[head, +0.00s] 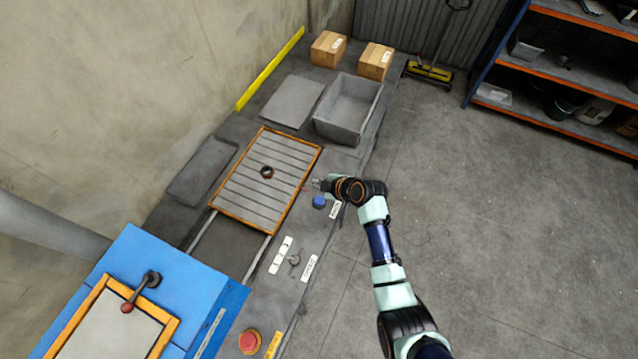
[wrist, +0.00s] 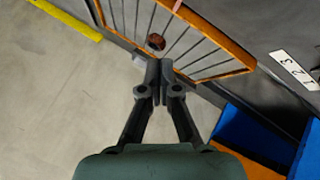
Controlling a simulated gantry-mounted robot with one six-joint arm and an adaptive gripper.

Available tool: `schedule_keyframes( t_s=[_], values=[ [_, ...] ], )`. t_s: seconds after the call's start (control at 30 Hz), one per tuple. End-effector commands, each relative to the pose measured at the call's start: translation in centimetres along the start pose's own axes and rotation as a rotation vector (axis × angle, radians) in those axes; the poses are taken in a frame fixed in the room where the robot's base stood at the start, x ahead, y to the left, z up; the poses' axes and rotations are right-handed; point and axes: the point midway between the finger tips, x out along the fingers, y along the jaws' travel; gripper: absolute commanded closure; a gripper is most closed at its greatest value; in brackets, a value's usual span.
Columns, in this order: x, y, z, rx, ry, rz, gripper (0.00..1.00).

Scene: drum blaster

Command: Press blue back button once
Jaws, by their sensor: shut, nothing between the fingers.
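The blue button (head: 319,201) sits on the grey bench top, to the right of the slatted tray, with a small white label (head: 335,209) beside it. My gripper (head: 316,184) is just above the button in the head view, near the tray's right edge. In the wrist view my gripper (wrist: 159,75) is shut and empty, its fingertips together. I cannot make out the blue button in the wrist view. From these views I cannot tell how high the fingertips are above the bench, and I see no contact with the button.
The orange-framed slatted tray (head: 236,209) holds a small dark ring (head: 267,172). White switches (head: 281,255), a small metal knob (head: 294,260) and a red button (head: 249,342) lie nearer the blue cabinet (head: 170,270). A grey bin (head: 341,128) stands beyond. Open floor lies to the right.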

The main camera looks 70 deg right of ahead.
Motion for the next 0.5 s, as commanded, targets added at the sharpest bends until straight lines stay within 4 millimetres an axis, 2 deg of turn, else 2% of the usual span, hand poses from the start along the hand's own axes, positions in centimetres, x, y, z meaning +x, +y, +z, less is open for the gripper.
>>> schedule_keyframes(
  t_s=[0.1, 0.5],
  values=[
    [0.18, -0.04, 0.76, -0.002, -0.003, 0.002, 1.00],
    [0.33, -0.14, 0.87, -0.002, -0.003, 0.002, 1.00]
  ],
)
